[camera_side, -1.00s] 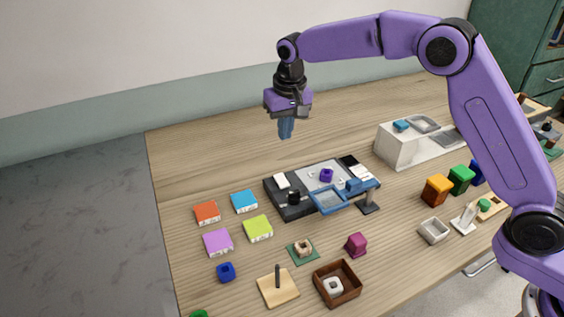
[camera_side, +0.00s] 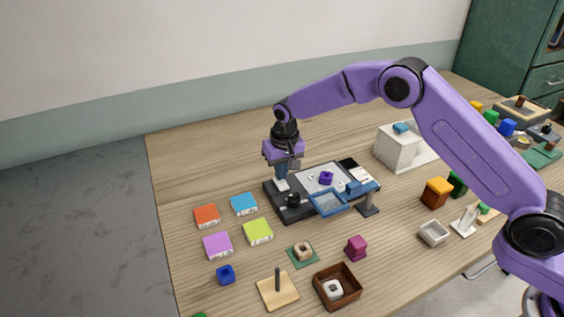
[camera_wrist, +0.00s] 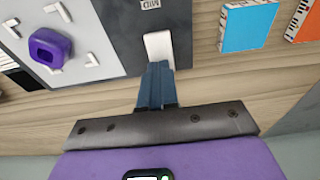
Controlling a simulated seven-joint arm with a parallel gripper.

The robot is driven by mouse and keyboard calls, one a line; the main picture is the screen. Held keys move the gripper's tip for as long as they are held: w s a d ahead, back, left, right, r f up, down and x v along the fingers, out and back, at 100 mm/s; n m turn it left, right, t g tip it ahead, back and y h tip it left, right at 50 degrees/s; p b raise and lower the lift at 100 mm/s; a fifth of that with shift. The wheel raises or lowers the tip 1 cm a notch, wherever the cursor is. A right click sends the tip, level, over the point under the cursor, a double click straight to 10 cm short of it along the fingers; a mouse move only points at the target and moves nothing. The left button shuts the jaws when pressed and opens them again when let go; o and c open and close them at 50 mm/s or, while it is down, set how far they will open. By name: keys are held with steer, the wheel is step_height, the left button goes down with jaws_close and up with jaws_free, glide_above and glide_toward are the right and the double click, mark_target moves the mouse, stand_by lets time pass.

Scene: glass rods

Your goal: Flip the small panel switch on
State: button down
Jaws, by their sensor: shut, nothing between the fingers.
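The dark grey panel (camera_side: 283,213) lies flat on the table in the side view. A white switch-like piece (camera_wrist: 158,46) sits at its edge in the wrist view, near a label reading MID (camera_wrist: 150,3). It also shows in the side view (camera_side: 282,186), at the panel's left end. My gripper (camera_side: 282,176) is shut and empty, pointing down over this piece. In the wrist view its blue fingers (camera_wrist: 157,70) reach the near end of the white piece and hide part of it. I cannot tell whether they touch it, or which way it is set.
A purple hollow block (camera_side: 326,178) sits on the panel's light plate. A black knob (camera_side: 292,200) and a blue-framed piece (camera_side: 328,203) are at its front. Orange (camera_side: 207,216) and blue (camera_side: 244,204) tiles lie left. A white box (camera_side: 396,150) stands right. Bare table lies behind.

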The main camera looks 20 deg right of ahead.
steer(key=shift+f, duration=0.15)
steer(key=shift+w+f, duration=0.1)
steer(key=shift+f, duration=0.2)
stand_by(0.3)
steer(key=shift+s, duration=0.9)
steer(key=shift+r, duration=0.1)
steer(key=shift+r, duration=0.2)
step_height(320, 180, up, 14)
steer(key=s, duration=0.2)
steer(key=shift+f, duration=0.25)
